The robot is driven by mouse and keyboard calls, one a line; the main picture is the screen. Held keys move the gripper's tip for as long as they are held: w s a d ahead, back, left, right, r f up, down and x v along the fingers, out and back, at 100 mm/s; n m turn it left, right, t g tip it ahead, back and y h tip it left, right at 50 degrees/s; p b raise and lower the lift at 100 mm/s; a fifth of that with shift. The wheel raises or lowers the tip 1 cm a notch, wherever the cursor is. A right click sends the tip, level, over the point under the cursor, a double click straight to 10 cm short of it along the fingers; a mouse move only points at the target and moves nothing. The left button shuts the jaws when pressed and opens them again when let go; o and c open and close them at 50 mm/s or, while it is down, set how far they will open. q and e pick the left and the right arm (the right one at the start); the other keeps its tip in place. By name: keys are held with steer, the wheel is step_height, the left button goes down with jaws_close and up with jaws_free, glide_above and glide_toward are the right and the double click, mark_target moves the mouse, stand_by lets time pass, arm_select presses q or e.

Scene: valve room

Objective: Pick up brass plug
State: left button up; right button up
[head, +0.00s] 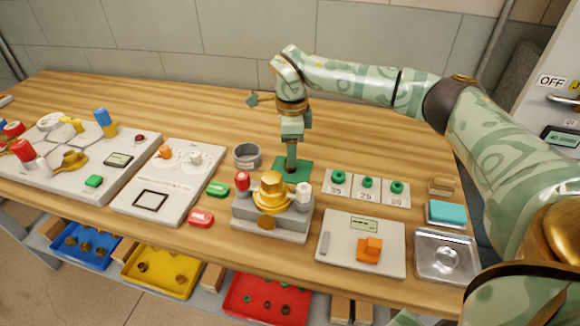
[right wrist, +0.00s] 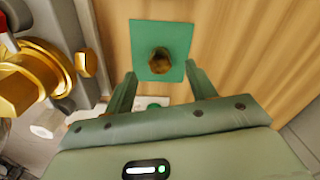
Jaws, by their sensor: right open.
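The brass plug (right wrist: 160,61) stands on a green square mat (right wrist: 146,30) in the right wrist view, seen from above, dark gold and roughly round. The mat also shows in the head view (head: 304,166), where the plug is hidden behind my right gripper or too small to make out. My right gripper (head: 291,166) points straight down over the mat. In the right wrist view its two fingers (right wrist: 161,78) are apart, one toward each side of the plug, with nothing between them held. I cannot tell whether they touch the mat. My left gripper is not in view.
A grey block with a large brass valve (head: 269,193) stands just in front of the mat. A grey ring (head: 247,155) is to the left. Numbered cards with green rings (head: 367,182) are to the right. The wooden table (head: 190,110) is clear behind.

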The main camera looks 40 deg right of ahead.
step_height(320, 180, down, 3)
steer(key=shift+f+b, duration=0.1)
steer(key=shift+b, duration=0.25)
steer(key=shift+c, duration=1.2)
steer(key=c, duration=0.9)
steer(key=shift+r, duration=0.2)
steer(key=shift+c, duration=0.2)
